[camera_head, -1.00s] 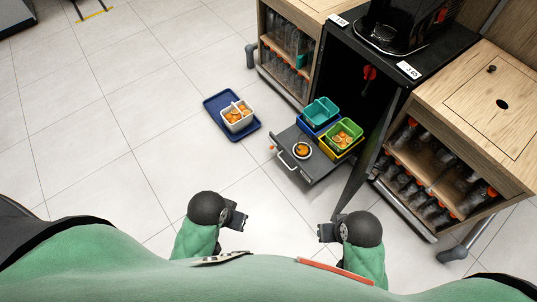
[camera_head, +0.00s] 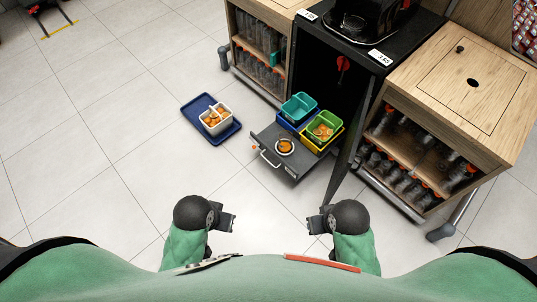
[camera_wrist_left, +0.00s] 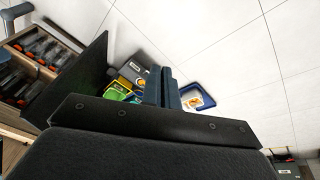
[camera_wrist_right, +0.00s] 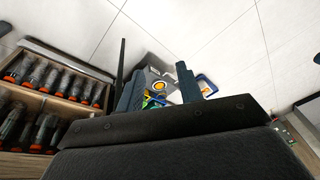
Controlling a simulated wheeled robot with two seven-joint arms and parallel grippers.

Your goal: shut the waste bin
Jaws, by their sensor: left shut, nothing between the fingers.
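The waste bin is a dark pull-out drawer (camera_head: 266,134) with a pale handle (camera_head: 270,158) and a round orange-centred opening in its front piece. It stands pulled out of the black cabinet (camera_head: 325,62). Behind its front sit a teal container (camera_head: 299,106) in a blue bin and a green container (camera_head: 324,127) with orange pieces in a yellow bin. My left gripper (camera_head: 233,222) is shut and empty, nearer to me than the drawer and apart from it. My right gripper (camera_head: 311,224) is also apart from it; its fingers stand open in the right wrist view (camera_wrist_right: 158,88).
A black cabinet door (camera_head: 346,158) stands open just right of the drawer. Wooden cabinets with bottles stand at left (camera_head: 262,45) and right (camera_head: 462,95). A blue tray (camera_head: 195,125) with a white container (camera_head: 216,119) lies on the floor left of the drawer. Tiled floor before me is clear.

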